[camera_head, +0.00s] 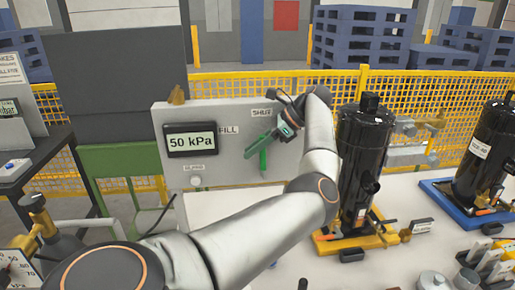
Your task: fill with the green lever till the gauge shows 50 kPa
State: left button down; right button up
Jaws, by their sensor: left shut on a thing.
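The grey panel (220,165) stands upright at the middle of the head view. Its gauge display (191,140) reads 50 kPa. My right gripper is not in view.
A black cylinder (362,150) on a yellow base stands close to the right of my left arm. Another black cylinder (485,155) stands on a blue tray (440,190) at far right. Small parts lie at the lower right. A yellow mesh fence (420,95) runs behind.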

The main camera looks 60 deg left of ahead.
pick_arm(q)
jog(key=shift+w+d, duration=0.15)
jog(key=shift+w, duration=0.05)
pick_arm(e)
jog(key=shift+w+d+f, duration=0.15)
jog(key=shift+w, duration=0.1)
pick_arm(q)
jog(key=c, duration=0.8)
grip_release()
jog(key=shift+o, duration=0.2)
jog(key=shift+r, duration=0.2)
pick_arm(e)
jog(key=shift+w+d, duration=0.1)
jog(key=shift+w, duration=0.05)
